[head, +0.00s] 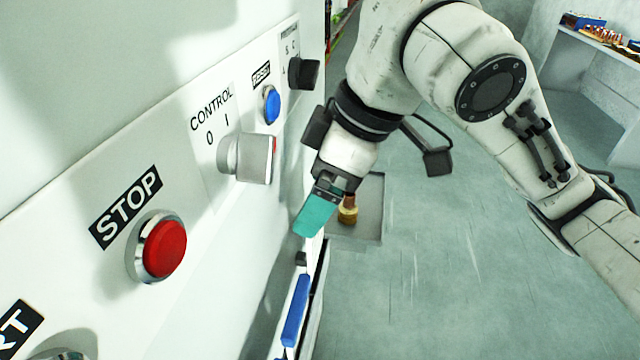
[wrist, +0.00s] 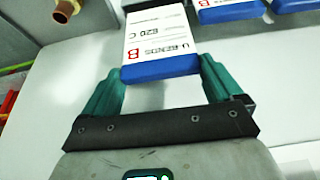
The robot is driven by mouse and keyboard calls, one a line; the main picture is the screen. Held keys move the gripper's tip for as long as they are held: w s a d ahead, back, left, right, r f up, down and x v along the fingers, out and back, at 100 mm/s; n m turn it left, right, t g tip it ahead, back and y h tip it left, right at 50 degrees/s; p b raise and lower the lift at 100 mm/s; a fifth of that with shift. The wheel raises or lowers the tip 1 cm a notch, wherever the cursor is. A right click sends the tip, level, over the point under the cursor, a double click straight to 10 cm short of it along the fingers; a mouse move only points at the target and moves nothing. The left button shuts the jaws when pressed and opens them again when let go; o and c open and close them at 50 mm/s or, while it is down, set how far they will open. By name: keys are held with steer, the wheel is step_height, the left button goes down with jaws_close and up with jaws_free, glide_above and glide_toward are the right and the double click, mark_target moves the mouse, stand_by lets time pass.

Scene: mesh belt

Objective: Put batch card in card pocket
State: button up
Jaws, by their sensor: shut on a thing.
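In the wrist view the batch card (wrist: 158,38) is white with red and black print and a blue strip along its near edge. It lies between the teal fingers of my gripper (wrist: 162,72), which are shut on its sides. A dark grey edge (wrist: 150,4) shows at the card's far end; I cannot tell whether this is the card pocket or whether the card is inside it. In the head view my gripper (head: 314,215) is close beside the white cabinet's side, and its teal finger hides the card.
Other blue-edged cards (wrist: 232,10) sit to the right in the wrist view. A blue part (head: 296,310) shows low on the cabinet. A brass fitting (head: 348,210) is at a grey tray (head: 371,205) beyond my gripper. The control panel has a red stop button (head: 165,248). The floor at right is clear.

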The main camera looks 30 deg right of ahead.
mark_target(318, 233)
steer(key=shift+f+b, duration=2.75)
steer(key=shift+f, duration=1.05)
steer(key=o, duration=1)
steer(key=shift+r, duration=0.15)
steer(key=p+v, duration=0.2)
steer(key=v, duration=0.8)
steer(key=shift+r+p, duration=0.25)
steer(key=shift+p, duration=0.05)
steer(key=shift+s+d, duration=0.15)
